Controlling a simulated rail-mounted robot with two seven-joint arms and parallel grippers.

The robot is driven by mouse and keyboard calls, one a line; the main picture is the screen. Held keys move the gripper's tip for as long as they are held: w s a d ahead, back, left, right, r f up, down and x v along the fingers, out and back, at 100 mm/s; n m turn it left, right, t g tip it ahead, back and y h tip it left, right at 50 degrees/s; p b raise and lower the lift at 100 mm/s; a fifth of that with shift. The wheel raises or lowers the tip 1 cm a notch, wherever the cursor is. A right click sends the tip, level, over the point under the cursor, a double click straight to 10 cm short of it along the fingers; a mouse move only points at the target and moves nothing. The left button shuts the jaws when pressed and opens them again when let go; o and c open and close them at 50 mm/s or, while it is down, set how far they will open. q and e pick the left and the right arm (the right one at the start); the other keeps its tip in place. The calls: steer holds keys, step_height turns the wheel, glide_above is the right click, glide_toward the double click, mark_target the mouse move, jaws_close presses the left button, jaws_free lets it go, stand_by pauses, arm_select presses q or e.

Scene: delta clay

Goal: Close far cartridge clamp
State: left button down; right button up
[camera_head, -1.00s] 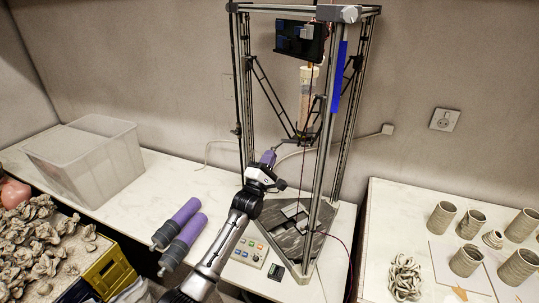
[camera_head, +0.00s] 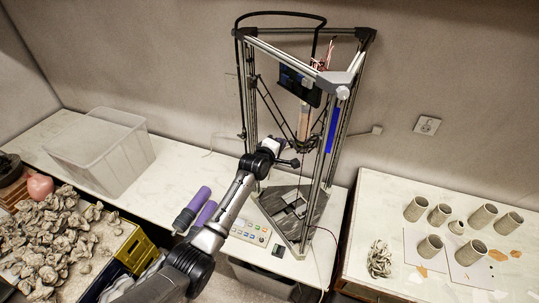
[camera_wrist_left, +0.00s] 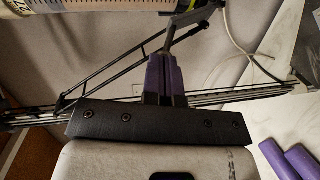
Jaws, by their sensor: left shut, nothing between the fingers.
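The clay cartridge (camera_head: 304,121) hangs upright inside the tall delta printer frame (camera_head: 330,150). Its graduated, pale tube also crosses the top of the left wrist view (camera_wrist_left: 85,14). A dark grey lever-like piece (camera_wrist_left: 190,20) stands beside the tube there, just past my fingertips; I cannot tell for sure that it is the clamp, or its state. My left gripper (camera_wrist_left: 168,58) has purple fingers, shut and empty, close to this piece; I cannot tell whether they touch. In the head view my left wrist is at the printer's left side and hides the fingers. My right gripper is not in view.
Printer posts and thin diagonal rods stand close around my left wrist. Purple cylinders (camera_head: 186,216) lie on the table left of the printer, near a clear bin (camera_head: 100,150). A control panel (camera_head: 250,230) lies in front. Clay pots (camera_head: 430,247) stand on the right table.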

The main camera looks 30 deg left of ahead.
arm_select(q)
steer(key=shift+g, duration=0.5)
steer(key=w+r+p, duration=0.1)
steer(key=w+d+r+p, duration=0.1)
steer(key=w, duration=0.1)
steer(key=shift+d+r, duration=0.15)
steer(key=shift+r, duration=0.05)
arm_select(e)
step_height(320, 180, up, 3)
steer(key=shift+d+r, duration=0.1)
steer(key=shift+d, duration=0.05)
arm_select(q)
steer(key=shift+r, duration=0.15)
steer(key=r+p+v, duration=0.1)
steer(key=p+v, duration=0.1)
steer(key=v, duration=0.4)
steer(key=r+p+v, duration=0.1)
steer(key=p+v, duration=0.1)
steer(key=v, duration=0.5)
steer(key=shift+d+r+p, duration=0.3)
steer(key=shift+r+p, duration=0.05)
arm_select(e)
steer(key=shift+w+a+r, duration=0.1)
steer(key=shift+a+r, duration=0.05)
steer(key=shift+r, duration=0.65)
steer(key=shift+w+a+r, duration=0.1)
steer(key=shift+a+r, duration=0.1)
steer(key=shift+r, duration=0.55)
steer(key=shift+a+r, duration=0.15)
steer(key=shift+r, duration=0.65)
